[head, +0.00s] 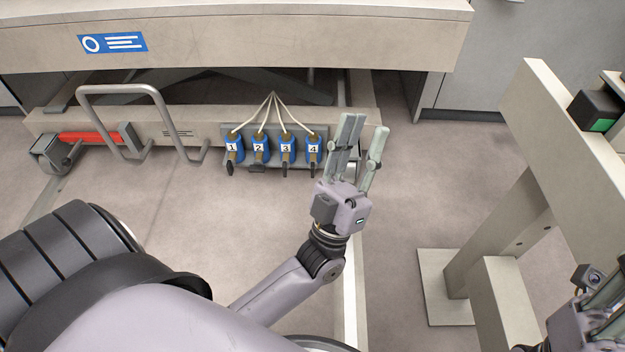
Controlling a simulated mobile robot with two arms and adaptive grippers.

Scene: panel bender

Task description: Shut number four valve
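The number four valve (314,148) is the rightmost of a row of blue valves labelled 1 to 4, mounted on a grey bracket under the machine's edge. Its small dark handle (313,170) shows below the blue body and seems to point downward. My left gripper (365,125) is just right of valve four, fingers pointing up and away in the picture. A gap shows between its fingers, and nothing is held there. It appears apart from the valve. My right gripper (609,290) is at the lower right edge, partly cut off; its opening is unclear.
Valves one (234,147), two (259,147) and three (287,147) stand close on the left, with pale hoses above. A grey bent-tube bar (125,90) and a red pedal part (90,137) are farther left. A beige frame (560,130) stands at right. The floor below the valves is clear.

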